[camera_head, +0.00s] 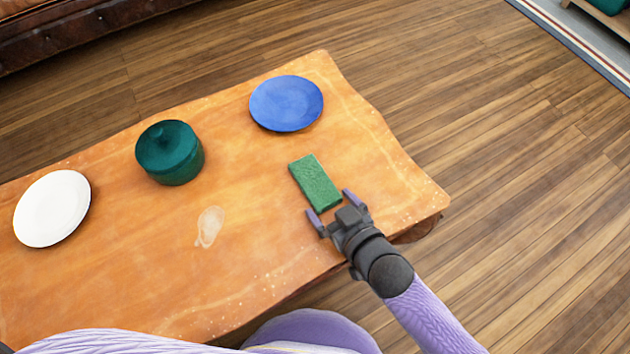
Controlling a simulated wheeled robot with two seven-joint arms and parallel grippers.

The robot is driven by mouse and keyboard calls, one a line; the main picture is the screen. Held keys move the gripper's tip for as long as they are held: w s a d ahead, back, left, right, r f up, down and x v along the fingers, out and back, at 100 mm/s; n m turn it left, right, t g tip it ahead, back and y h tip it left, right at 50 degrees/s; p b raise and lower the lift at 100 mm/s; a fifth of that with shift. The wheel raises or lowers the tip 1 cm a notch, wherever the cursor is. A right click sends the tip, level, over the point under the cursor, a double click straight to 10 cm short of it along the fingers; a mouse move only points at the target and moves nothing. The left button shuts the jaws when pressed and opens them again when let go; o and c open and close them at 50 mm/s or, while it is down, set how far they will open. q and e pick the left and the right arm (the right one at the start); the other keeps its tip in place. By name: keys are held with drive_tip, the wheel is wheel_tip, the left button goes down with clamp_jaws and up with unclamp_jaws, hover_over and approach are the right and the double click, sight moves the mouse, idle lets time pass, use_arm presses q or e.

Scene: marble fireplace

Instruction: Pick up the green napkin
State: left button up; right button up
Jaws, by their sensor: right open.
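The green napkin (315,182) is a small, folded, rectangular block lying on the orange wooden table (262,255), right of its middle. My right gripper (331,203) is open, with its two fingers spread at the napkin's near end. The fingertips point toward the napkin, one to each side of its near end. I cannot tell how high the fingers are above the table. My left gripper is not in view.
A blue plate (286,103) lies beyond the napkin. A dark green lidded pot (169,153) stands to the left, and a white plate (52,208) lies at the far left. The table's right edge is close to my right arm.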

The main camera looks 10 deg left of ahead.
drive_tip(key=shift+r, duration=0.15)
drive_tip(key=c, duration=1)
